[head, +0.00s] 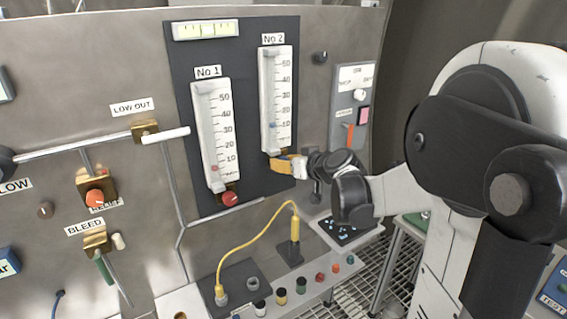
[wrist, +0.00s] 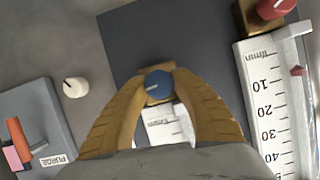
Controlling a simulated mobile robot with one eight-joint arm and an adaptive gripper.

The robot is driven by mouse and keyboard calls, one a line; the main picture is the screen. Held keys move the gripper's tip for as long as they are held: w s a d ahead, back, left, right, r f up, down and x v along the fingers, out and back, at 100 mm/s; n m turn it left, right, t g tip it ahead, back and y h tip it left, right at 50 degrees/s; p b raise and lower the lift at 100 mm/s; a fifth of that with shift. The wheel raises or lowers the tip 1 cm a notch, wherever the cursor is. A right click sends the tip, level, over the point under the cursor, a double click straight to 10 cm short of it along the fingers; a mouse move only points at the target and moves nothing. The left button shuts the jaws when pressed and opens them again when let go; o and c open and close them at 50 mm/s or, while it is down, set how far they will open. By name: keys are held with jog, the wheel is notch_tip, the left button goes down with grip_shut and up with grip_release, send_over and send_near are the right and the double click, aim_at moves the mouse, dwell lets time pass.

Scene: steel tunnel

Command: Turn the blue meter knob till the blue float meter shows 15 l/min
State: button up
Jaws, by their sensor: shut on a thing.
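The blue float meter is the No 2 tube (head: 277,90) on the dark panel in the head view. Its blue float (head: 272,125) sits near the 10 mark, though it is small and hard to read exactly. The blue meter knob (wrist: 158,86) shows in the wrist view with a pale pointer line on its face. My gripper (wrist: 157,74) is shut on the knob, a yellow-brown finger on each side. In the head view my gripper (head: 284,165) is at the foot of the No 2 tube and hides the knob.
The No 1 meter (head: 212,135) with its red knob (head: 229,198) stands just left; its red float is low. The purge box (head: 350,110) with an orange lever is to the right. Below, a yellow cable (head: 243,238) arches over a shelf with several small coloured knobs.

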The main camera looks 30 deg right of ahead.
jog(key=o, duration=1.2)
jog(key=v, duration=1.2)
jog(key=shift+a, duration=0.1)
jog(key=s+a+f+g+y+b, duration=0.1)
jog(key=s+a+f+g+b, duration=0.3)
jog(key=a, duration=0.6)
jog(key=s+a+f+g+h, duration=0.2)
jog(key=s+a+f, duration=0.6)
jog(key=s+f, duration=0.2)
jog(key=shift+s+a+g+b, duration=0.3)
jog(key=shift+s+a+b, duration=0.1)
jog(key=shift+s, duration=0.8)
